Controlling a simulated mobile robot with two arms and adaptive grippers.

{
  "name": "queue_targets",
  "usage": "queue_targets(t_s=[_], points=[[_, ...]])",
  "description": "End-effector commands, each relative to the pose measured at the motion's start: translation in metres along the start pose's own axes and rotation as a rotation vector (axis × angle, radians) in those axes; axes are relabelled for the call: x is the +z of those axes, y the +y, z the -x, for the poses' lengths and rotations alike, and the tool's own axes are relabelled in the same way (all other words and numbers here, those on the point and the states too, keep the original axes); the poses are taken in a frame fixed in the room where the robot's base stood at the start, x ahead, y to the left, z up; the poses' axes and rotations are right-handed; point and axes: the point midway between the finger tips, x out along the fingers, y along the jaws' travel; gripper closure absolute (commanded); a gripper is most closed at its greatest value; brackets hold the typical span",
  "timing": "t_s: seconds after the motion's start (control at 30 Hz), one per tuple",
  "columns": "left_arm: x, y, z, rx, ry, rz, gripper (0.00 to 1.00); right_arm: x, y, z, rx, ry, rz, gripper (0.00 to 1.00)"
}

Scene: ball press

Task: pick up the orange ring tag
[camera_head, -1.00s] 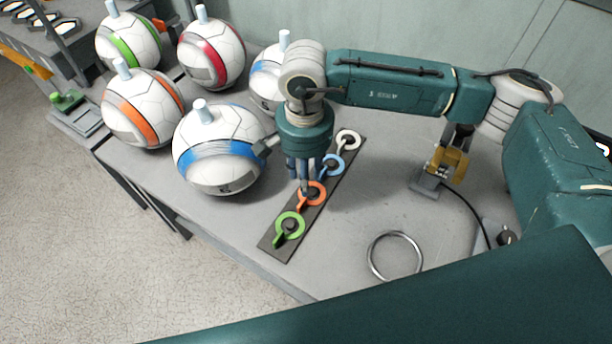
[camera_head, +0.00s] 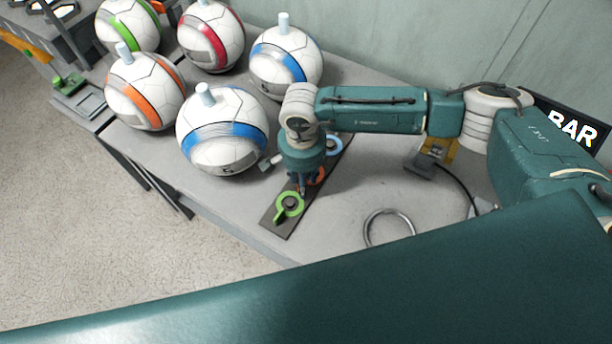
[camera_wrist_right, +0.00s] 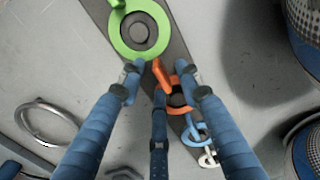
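The orange ring tag (camera_wrist_right: 178,97) lies on the dark strip (camera_head: 272,226) between the green ring tag (camera_head: 289,205) and the blue one (camera_head: 334,146). In the head view my right gripper hides most of it; a bit of orange (camera_head: 321,176) shows beside the fingers. My right gripper (camera_wrist_right: 160,72) is open right over it, with its blue fingers spread around the orange tag. The orange tab (camera_wrist_right: 162,75) shows between the fingertips. I cannot tell whether any finger touches it. My left gripper is not in view.
White balls with coloured bands, such as the near blue-banded ball (camera_head: 222,130), stand left of the strip. A metal ring (camera_head: 388,228) lies on the grey table to the right. A white ring tag (camera_wrist_right: 208,158) lies at the strip's far end.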

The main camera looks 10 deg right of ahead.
Motion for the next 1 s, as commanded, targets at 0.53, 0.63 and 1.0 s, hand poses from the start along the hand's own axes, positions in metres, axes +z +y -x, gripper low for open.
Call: queue_targets(t_s=[0.53, 0.63, 1.0], points=[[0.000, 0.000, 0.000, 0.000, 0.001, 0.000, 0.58, 0.000, 0.000, 0.001, 0.000, 0.000, 0.000, 1.00], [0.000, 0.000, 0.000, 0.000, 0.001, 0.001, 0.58, 0.000, 0.000, 0.001, 0.000, 0.000, 0.000, 1.00], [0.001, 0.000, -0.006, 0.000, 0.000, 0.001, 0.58, -0.001, -0.001, 0.029, -0.003, 0.002, 0.000, 1.00]])
